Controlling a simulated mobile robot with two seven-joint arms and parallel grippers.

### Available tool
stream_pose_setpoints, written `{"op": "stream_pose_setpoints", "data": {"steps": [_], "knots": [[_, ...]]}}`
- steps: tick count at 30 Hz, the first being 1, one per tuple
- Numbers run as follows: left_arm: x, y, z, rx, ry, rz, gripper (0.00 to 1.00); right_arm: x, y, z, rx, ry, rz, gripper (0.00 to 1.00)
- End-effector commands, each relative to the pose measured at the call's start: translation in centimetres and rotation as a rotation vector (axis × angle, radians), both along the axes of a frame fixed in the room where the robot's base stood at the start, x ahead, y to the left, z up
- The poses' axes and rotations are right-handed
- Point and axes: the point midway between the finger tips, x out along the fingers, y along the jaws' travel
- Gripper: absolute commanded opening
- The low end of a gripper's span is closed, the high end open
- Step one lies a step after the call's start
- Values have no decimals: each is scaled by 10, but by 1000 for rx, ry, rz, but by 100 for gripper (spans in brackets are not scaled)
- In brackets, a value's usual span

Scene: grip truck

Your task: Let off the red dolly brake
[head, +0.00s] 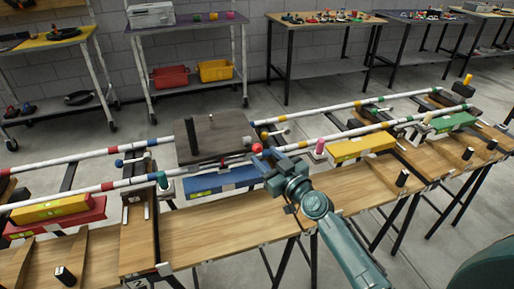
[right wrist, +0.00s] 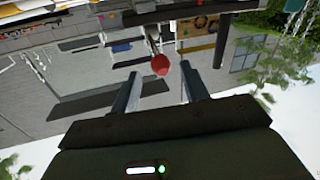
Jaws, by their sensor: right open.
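The dolly (head: 215,133) is a dark flat platform sitting across two striped rails. A round red knob (head: 257,148) stands out at its right front corner. My right gripper (head: 272,157) is just beside this knob, with its fingers towards it. In the right wrist view a red ball on a thin stem (right wrist: 160,65) shows between the tips of my open right gripper (right wrist: 160,80), with clear space on both sides. Nothing is held. My left gripper is out of view.
The wooden bench (head: 215,227) runs along the front. A blue level (head: 222,180) lies below the dolly, and a yellow level (head: 362,147) lies to the right. A pink cylinder (head: 320,145) stands right of my gripper. Striped rails (head: 85,192) cross the bench.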

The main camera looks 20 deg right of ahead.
Motion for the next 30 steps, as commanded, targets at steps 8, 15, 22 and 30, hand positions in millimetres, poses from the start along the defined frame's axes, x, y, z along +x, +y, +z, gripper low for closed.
{"op": "stream_pose_setpoints", "data": {"steps": [8,15,22,30], "knots": [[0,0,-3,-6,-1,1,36,41,12,-1,1,0,0,45],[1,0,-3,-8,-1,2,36,49,14,0,0,1,0,45],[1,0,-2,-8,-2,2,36,49,14,0,0,1,0,41],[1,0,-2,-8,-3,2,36,49,14,0,0,1,0,19]]}}
